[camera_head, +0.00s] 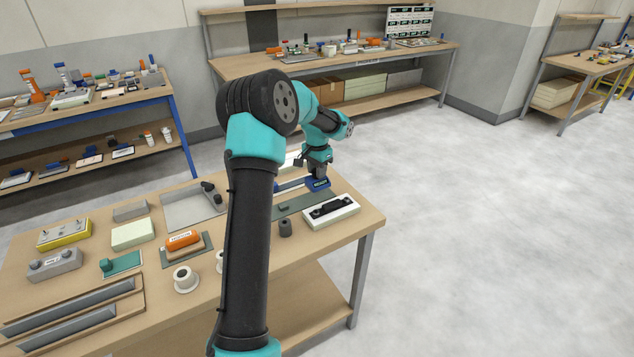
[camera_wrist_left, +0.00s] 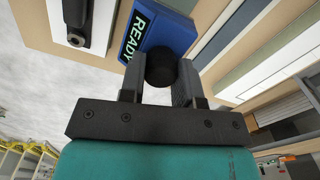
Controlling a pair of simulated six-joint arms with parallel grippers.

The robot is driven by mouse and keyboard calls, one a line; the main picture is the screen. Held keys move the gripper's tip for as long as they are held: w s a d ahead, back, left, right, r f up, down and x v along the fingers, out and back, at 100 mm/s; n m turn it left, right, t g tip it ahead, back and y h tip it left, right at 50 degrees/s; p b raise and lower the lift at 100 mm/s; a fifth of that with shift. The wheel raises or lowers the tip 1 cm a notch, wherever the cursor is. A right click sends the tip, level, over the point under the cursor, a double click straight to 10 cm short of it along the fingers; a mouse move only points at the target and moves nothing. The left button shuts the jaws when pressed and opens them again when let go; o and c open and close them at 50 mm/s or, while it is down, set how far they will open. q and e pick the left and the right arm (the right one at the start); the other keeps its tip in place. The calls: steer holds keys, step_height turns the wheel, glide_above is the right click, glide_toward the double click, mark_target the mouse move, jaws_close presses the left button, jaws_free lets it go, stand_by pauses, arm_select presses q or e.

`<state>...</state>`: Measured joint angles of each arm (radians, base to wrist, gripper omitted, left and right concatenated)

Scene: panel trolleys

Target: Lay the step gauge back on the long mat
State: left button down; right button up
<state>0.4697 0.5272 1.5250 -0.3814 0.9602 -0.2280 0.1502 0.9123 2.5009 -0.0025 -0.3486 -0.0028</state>
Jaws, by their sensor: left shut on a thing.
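My left gripper (camera_head: 317,170) is shut on a round black knob (camera_wrist_left: 161,68) on a blue block marked READY (camera_wrist_left: 155,30). The blue block (camera_head: 318,184) is at the back right of the near bench, at the far edge of a long grey-green mat (camera_head: 300,204). I cannot tell whether it is clear of the surface below. None of these can be named for certain as the step gauge. My right gripper is not in view.
An orange block (camera_head: 182,240), a white ringed cup (camera_head: 185,279) and a grey tray (camera_head: 180,212) are to the left. My arm hides part of the near bench (camera_head: 360,228). Floor to the right is clear.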

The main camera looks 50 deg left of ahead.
mark_target(317, 181)
arm_select(q)
steer(key=shift+f, duration=2.4)
steer(key=shift+f, duration=0.1)
steer(key=c, duration=0.8)
jaws_free()
step_height(317, 181, up, 12)
steer(key=shift+r, duration=0.1)
